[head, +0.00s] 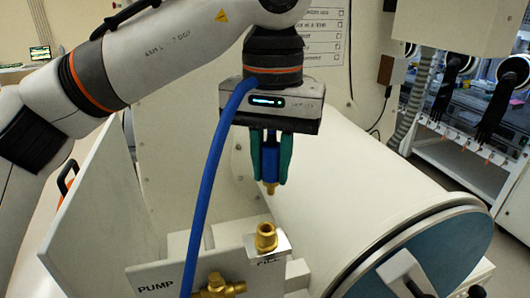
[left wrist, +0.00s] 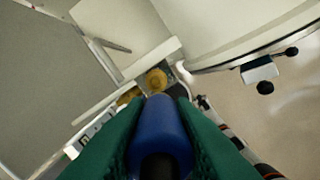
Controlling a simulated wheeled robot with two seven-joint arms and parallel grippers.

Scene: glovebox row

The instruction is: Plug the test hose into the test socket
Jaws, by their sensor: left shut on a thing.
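My left gripper (head: 270,180) points straight down with its green fingers shut on the blue connector (head: 270,160) of the hose. A brass tip shows below the connector. The blue hose (head: 213,165) runs down past the left of the gripper. An upright brass socket (head: 266,238) stands on a small white block below the connector, with a clear gap between them. The block's label is too blurred to read surely. In the left wrist view, the blue connector (left wrist: 160,125) sits between the green fingers and the brass socket (left wrist: 156,80) lies just beyond it. My right gripper is out of view.
A second brass fitting (head: 218,287) sits by the PUMP label, with the hose passing close to it. A large white cylinder (head: 370,190) with a blue-grey end door lies to the right. A pale upright panel (head: 100,210) stands at the left.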

